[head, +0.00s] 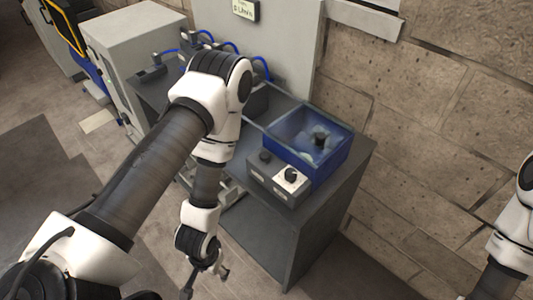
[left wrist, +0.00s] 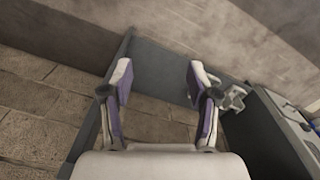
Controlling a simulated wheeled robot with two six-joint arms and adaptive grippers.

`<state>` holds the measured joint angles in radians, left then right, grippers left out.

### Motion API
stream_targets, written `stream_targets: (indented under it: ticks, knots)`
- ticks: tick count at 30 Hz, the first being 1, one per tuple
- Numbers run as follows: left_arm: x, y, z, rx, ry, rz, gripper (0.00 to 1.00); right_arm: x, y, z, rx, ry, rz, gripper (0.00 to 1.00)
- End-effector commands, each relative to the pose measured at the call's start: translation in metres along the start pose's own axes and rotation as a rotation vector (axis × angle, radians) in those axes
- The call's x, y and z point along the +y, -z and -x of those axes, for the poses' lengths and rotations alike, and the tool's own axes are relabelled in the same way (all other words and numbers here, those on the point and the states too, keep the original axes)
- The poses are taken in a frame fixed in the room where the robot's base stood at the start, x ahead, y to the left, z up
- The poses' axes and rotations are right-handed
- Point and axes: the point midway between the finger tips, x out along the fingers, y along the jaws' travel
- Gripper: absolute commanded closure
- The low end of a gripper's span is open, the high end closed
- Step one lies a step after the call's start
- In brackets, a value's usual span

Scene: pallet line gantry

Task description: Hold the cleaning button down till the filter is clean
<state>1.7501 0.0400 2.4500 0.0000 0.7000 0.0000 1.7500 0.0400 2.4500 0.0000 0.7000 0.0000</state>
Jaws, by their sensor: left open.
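A dark control box (head: 279,191) stands on the cabinet top in the head view. It carries a dark round knob or button (head: 264,156) and another on a white plate (head: 291,175); I cannot tell which is the cleaning button. Behind it is a blue tank (head: 322,172) with a clear cover and a dark cylindrical part (head: 320,136) inside, perhaps the filter. My left gripper (head: 207,282) hangs low, in front of the cabinet and apart from the control box. In the left wrist view its two fingers (left wrist: 158,82) are spread with nothing between them. My right gripper is out of frame.
The dark cabinet (head: 305,232) stands against a stone block wall (head: 445,140). Blue hoses (head: 262,68) and a pale cabinet (head: 140,45) are farther left. A small sign (head: 245,9) hangs above. The floor (head: 165,250) before the cabinet is open.

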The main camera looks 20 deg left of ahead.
Motion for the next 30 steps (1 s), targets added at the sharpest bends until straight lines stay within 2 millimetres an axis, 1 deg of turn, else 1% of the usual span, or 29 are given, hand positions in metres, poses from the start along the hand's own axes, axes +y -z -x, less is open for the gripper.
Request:
stream_targets:
  ticks: [11,12,14,15,16,30]
  knots:
    - [0.0,0.0,0.0,0.0,0.0,0.0,0.4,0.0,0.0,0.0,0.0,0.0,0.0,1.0]
    - [0.0,0.0,0.0,0.0,0.0,0.0,0.54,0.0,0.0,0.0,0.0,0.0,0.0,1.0]
    - [0.0,0.0,0.0,0.0,0.0,0.0,0.76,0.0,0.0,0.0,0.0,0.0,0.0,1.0]
    - [0.0,-0.0001,0.0,0.0,0.0,0.0,0.9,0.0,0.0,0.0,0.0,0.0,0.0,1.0]
    - [0.0,-0.0001,0.0,0.0,0.0,0.0,1.0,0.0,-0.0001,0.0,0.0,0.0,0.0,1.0]
    - [0.0,-0.0001,0.0,0.0,0.0,0.0,1.0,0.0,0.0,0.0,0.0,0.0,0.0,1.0]
